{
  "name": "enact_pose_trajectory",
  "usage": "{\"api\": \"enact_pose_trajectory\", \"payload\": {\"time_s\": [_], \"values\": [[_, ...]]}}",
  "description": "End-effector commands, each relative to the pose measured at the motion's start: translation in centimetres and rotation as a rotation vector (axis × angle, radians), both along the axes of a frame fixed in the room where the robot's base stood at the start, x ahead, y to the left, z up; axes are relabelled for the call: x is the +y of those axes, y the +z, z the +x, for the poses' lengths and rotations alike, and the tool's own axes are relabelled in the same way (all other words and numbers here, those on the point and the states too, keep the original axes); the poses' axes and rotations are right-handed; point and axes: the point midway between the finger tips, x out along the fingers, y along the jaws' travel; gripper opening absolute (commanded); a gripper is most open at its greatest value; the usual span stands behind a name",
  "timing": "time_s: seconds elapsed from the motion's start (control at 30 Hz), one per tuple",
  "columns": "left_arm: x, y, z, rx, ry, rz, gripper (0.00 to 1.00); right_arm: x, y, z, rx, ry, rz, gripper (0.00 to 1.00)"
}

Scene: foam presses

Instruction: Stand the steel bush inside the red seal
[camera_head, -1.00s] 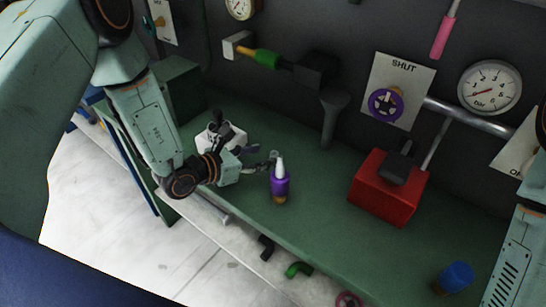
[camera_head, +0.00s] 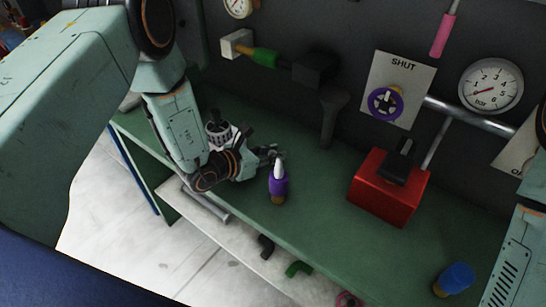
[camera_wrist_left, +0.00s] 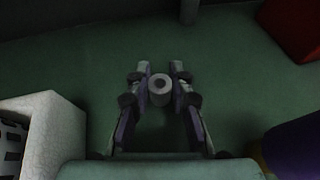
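The steel bush (camera_wrist_left: 160,88) shows in the left wrist view as a short pale grey ring with a dark hole, seen nearly end-on. My left gripper (camera_wrist_left: 160,80) has one finger on each side of it, very close. I cannot tell whether the fingers touch it. In the head view my left gripper (camera_head: 272,153) is low over the green bench, just left of the purple bottle. No red seal can be made out on the bench. My right gripper is not in view; only part of my right arm shows at the right edge.
The purple bottle (camera_head: 278,186) with a white tip stands close to my left gripper. A red box (camera_head: 385,195) and a blue-capped item (camera_head: 456,278) are farther right. A white box (camera_wrist_left: 30,135) is left in the wrist view. Clear green bench (camera_head: 320,220) lies between bottle and red box.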

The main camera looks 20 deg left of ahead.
Motion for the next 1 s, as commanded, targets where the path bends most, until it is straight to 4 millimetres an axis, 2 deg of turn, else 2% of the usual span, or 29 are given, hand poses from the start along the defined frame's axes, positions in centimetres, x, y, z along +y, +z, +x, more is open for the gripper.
{"api": "enact_pose_trajectory", "payload": {"time_s": [0.03, 0.2, 0.63, 0.77, 1.0], "values": [[0.0, 0.0, 0.0, 0.000, 0.000, 0.000, 0.12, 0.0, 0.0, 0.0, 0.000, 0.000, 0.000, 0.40], [0.0, 0.0, 0.0, 0.000, 0.000, 0.000, 0.00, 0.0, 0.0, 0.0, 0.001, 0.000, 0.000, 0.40], [0.0, 0.4, 0.0, -0.001, 0.001, 0.000, 0.00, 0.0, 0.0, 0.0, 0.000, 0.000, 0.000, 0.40], [0.0, 1.7, 0.1, -0.003, 0.001, -0.001, 0.00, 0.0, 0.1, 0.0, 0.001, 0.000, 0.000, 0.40], [0.0, 6.0, 0.1, -0.005, 0.001, -0.001, 0.00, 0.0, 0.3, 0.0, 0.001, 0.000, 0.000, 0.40]]}}
